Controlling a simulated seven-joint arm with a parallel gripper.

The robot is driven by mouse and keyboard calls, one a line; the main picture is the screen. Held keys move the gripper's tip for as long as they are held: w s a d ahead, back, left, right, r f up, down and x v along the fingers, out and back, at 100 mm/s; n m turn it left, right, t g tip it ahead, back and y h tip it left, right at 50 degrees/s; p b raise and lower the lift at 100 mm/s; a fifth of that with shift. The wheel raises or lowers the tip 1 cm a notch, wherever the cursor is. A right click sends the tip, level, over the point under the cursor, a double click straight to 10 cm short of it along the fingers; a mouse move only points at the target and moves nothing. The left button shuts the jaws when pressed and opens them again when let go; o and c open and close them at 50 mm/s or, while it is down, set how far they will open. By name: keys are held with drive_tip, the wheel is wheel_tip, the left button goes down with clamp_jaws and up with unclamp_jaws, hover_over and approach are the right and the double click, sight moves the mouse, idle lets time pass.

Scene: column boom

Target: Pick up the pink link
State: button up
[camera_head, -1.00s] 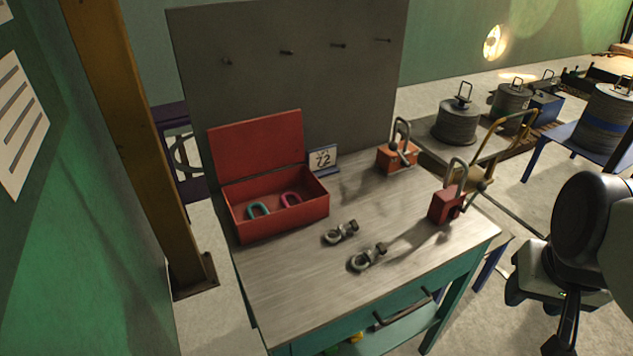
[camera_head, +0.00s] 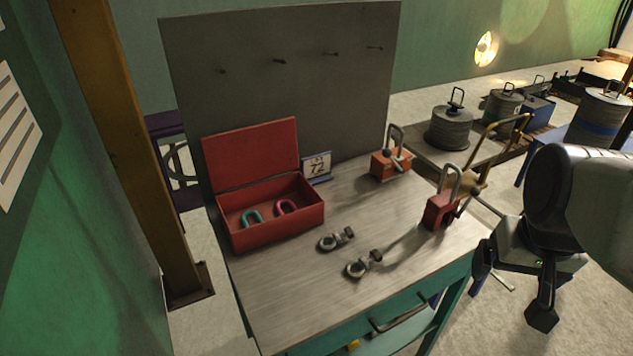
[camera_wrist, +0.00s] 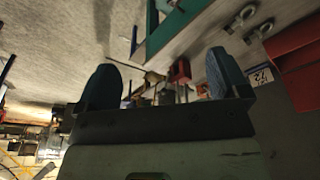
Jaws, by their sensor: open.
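The pink link (camera_head: 286,207) is a small U-shaped piece inside the open red box (camera_head: 277,232) on the bench, in the head view. It lies beside a teal link (camera_head: 251,219). My gripper (camera_head: 512,290) is at the right of the head view, off the bench's right side and well away from the box. In the wrist view my gripper (camera_wrist: 160,82) shows two blue-grey fingers spread wide with nothing held between them. The red box (camera_wrist: 298,62) is at the right edge of that view. The pink link cannot be made out there.
Two metal shackles (camera_head: 336,239) lie on the bench right of the box. A red padlock-shaped block (camera_head: 440,211) and an orange one (camera_head: 390,164) stand farther right. A number card (camera_head: 317,168) is beside the box. A grey board (camera_head: 280,95) rises behind; a yellow post (camera_head: 130,150) stands left.

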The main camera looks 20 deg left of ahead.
drive_tip(key=w+a+f+n+g, duration=0.1)
drive_tip(key=w+a+f+n, duration=0.1)
drive_tip(key=w+a, duration=0.85)
drive_tip(key=w+a+f+n, duration=0.1)
drive_tip(key=w+a+n, duration=0.2)
drive_tip(key=w+a, duration=0.75)
drive_tip(key=w+a+f+n, duration=0.1)
drive_tip(key=w+a+f, duration=0.2)
drive_tip(key=a, duration=0.6)
drive_tip(key=w+a+f+n+g, duration=0.1)
drive_tip(key=w+a+f, duration=0.2)
drive_tip(key=a+f, duration=0.4)
drive_tip(key=w+a+f+n, duration=0.1)
drive_tip(key=w+a+f, duration=0.3)
drive_tip(key=a, duration=0.6)
drive_tip(key=shift+a+f+n, duration=0.3)
drive_tip(key=shift+a+f, duration=0.1)
drive_tip(key=shift+f, duration=0.45)
drive_tip(key=shift+f, duration=1.3)
